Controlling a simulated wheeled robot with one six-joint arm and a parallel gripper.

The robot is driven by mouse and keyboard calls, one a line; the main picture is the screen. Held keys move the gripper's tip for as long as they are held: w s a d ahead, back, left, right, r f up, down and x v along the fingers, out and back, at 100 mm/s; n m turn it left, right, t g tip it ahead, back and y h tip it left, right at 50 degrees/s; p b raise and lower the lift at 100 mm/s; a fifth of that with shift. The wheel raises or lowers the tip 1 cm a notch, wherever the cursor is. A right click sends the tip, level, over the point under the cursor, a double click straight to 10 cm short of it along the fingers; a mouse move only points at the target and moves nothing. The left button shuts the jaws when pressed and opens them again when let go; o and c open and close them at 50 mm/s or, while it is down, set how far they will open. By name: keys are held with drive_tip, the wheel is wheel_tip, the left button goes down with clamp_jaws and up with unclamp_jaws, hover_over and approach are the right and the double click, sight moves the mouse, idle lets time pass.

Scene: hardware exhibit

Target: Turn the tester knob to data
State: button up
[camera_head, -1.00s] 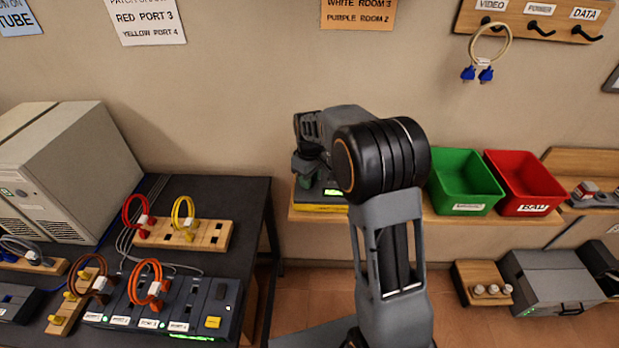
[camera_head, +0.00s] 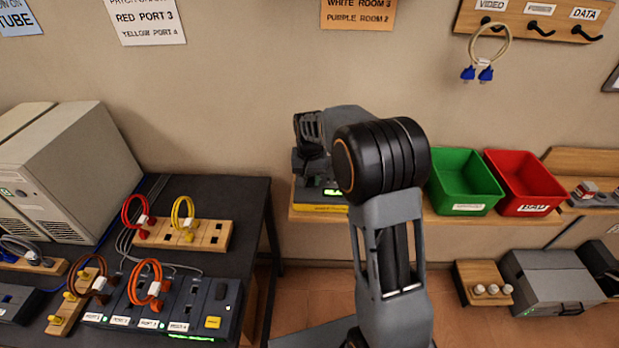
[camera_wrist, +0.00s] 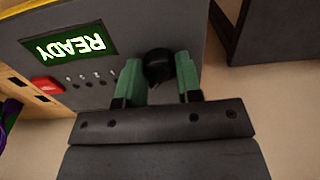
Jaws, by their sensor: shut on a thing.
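The tester (camera_head: 322,200) is a dark box with a yellow base on the wall shelf, mostly hidden behind my arm in the head view. In the wrist view the tester's face (camera_wrist: 135,25) shows upside down, with a green display (camera_wrist: 70,44) reading READY. Its black round knob (camera_wrist: 158,66) sits between the green fingertips of my gripper (camera_wrist: 159,80), which is shut on it. A row of small marks lies beside the knob, too small to read. The knob's pointer cannot be made out.
A red button (camera_wrist: 46,85) is on the tester's face. A green bin (camera_head: 464,182) and a red bin (camera_head: 524,182) stand right of my arm on the shelf. A dark table (camera_head: 225,190) with cable panels is at the left. A looped cable (camera_head: 490,45) hangs on a hook.

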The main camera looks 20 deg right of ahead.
sight(309, 178)
drive_tip(key=shift+m, duration=1)
drive_tip(key=o, duration=0.9)
drive_tip(key=shift+o, duration=0.2)
wheel_tip(309, 178, up, 14)
drive_tip(key=shift+f, duration=0.1)
